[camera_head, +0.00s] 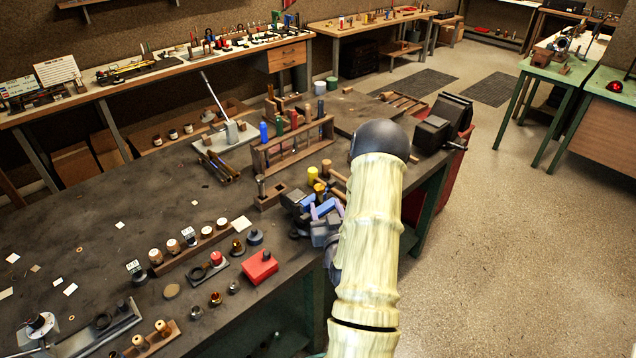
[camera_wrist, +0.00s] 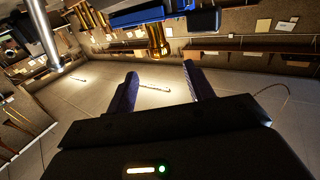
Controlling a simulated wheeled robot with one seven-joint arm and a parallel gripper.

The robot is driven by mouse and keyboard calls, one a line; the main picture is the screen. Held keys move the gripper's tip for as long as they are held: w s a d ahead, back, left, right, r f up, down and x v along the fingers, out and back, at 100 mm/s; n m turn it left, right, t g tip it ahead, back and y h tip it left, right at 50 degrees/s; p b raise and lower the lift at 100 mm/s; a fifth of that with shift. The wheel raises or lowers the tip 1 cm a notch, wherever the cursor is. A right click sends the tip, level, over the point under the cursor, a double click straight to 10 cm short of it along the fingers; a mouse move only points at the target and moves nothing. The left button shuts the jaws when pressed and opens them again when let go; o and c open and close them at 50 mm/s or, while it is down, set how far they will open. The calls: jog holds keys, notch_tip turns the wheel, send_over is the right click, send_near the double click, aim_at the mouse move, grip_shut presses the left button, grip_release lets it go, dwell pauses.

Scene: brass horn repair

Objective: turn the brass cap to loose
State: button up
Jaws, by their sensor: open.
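My gripper (camera_wrist: 160,72) is open, with its two dark fingers apart and nothing between them. In the head view my arm covers most of the gripper, at the bench's front edge. A brass-coloured ribbed cylinder (camera_wrist: 157,42) shows beyond the fingertips in the wrist view, apart from them, below a blue block (camera_wrist: 150,14). I cannot tell whether this is the brass cap. In the head view small brass pieces (camera_head: 215,298) and (camera_head: 237,247) sit on the dark bench (camera_head: 120,215). Which of them is the cap, and whether it is tight or loose, I cannot tell.
A red box (camera_head: 260,267) and a wooden tool rack (camera_head: 292,146) stand on the bench near my arm. Blue clamp-like parts (camera_head: 326,209) lie beside the arm. A dark vise (camera_head: 440,122) stands at the far corner. Open floor (camera_head: 500,250) lies to the right.

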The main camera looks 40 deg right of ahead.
aim_at(319, 189)
jog(key=p+x, duration=0.4)
jog(key=x, duration=0.7)
jog(key=shift+w, duration=0.15)
jog(key=c, duration=1)
